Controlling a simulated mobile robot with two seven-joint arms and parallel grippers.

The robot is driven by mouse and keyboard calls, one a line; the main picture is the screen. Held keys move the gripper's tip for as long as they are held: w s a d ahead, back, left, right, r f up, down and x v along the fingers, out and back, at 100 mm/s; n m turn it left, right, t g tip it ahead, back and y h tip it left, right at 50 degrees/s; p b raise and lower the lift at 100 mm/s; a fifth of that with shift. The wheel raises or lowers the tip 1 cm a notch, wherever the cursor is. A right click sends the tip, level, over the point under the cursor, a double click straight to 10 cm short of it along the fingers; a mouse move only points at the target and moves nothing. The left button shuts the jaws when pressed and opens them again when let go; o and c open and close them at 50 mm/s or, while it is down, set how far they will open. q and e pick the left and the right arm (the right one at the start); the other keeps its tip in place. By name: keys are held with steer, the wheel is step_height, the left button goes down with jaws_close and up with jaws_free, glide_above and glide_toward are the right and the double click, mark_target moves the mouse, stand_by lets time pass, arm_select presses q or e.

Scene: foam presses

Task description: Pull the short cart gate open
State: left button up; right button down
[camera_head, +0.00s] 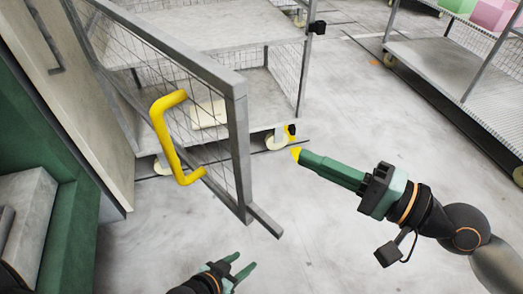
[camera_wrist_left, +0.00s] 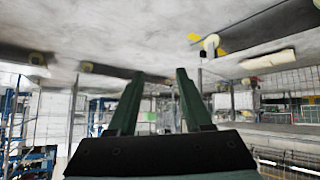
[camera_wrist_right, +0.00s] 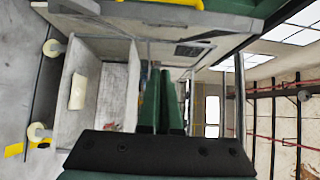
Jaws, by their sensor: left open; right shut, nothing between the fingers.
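The short cart gate (camera_head: 238,130) is a grey metal frame with wire mesh. It stands at an angle, and its near edge appears apart from the cart's corner post (camera_head: 302,70). A bent yellow handle (camera_head: 160,130) is fixed to the gate. My right gripper (camera_head: 302,158) is shut and empty, to the right of the gate and apart from the handle; its green fingers lie together in the right wrist view (camera_wrist_right: 163,105). My left gripper (camera_head: 243,264) is open and empty, low in front of the gate. Its spread fingers show in the left wrist view (camera_wrist_left: 160,78).
The cart has grey shelves (camera_head: 200,38) and a pale flat piece (camera_head: 209,114) on the lower one. A white caster (camera_head: 276,141) stands under it. Another mesh cart (camera_head: 445,65) is at the upper right. Grey-green equipment (camera_head: 35,210) borders the left. The floor between is clear.

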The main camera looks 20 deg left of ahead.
arm_select(q)
steer(key=a+r+p, duration=0.1)
steer(key=p, duration=0.1)
steer(key=s+a+r+p, duration=0.1)
steer(key=p, duration=0.1)
steer(key=shift+s+a+r+n, duration=0.1)
steer(key=shift+s+n, duration=0.1)
steer(key=shift+n, duration=0.1)
arm_select(e)
steer(key=s+a, duration=0.1)
steer(key=a, duration=0.7)
steer(key=shift+s+a, duration=0.3)
